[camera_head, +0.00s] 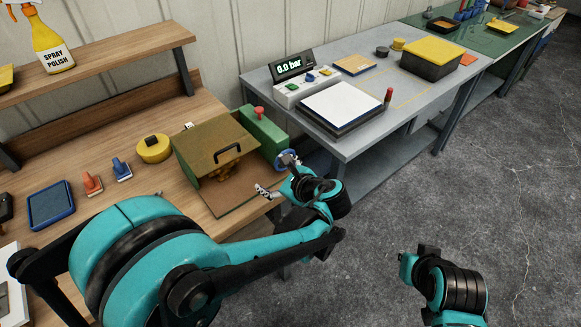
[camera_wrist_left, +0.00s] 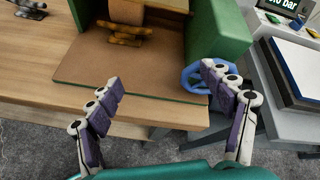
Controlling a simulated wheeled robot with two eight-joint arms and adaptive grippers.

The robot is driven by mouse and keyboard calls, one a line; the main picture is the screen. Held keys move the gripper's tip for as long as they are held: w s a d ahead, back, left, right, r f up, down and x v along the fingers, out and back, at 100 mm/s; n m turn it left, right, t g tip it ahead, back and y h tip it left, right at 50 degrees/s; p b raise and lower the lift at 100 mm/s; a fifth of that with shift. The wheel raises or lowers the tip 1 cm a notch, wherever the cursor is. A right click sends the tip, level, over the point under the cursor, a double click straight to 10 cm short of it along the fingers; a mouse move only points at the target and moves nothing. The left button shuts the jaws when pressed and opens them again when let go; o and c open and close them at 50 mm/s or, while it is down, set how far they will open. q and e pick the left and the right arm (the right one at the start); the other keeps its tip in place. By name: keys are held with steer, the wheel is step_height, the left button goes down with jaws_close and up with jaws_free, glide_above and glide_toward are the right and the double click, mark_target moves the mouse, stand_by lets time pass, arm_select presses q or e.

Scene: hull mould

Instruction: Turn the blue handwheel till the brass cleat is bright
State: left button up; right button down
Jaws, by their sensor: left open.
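The blue handwheel (camera_head: 280,163) sits at the right end of the green machine (camera_head: 264,137) at the bench edge; it also shows in the left wrist view (camera_wrist_left: 188,82). The brass cleat (camera_head: 222,171) lies under the machine's raised brown cover and looks dull and brownish; the left wrist view shows it too (camera_wrist_left: 118,35). My left gripper (camera_head: 276,175) is open and empty. In the left wrist view (camera_wrist_left: 160,77) its right finger overlaps the wheel's rim, while its left finger is apart from it over the brown board; contact cannot be told.
A grey table (camera_head: 355,55) with a white-topped slab (camera_head: 341,104) and a display reading 0.0 bar (camera_head: 291,66) stands to the right. My right arm is over open floor.

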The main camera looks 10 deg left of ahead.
arm_select(q)
steer(key=w+d+f+m+t+y+b, duration=0.25)
steer(key=d+m+y, duration=0.25)
steer(key=d+m, duration=0.3)
steer(key=shift+n+t, duration=0.35)
steer(key=shift+n, duration=0.35)
steer(key=b+x, duration=0.2)
steer(key=x, duration=0.5)
steer(key=shift+w+d, duration=0.1)
steer(key=shift+w, duration=0.2)
steer(key=c, duration=0.9)
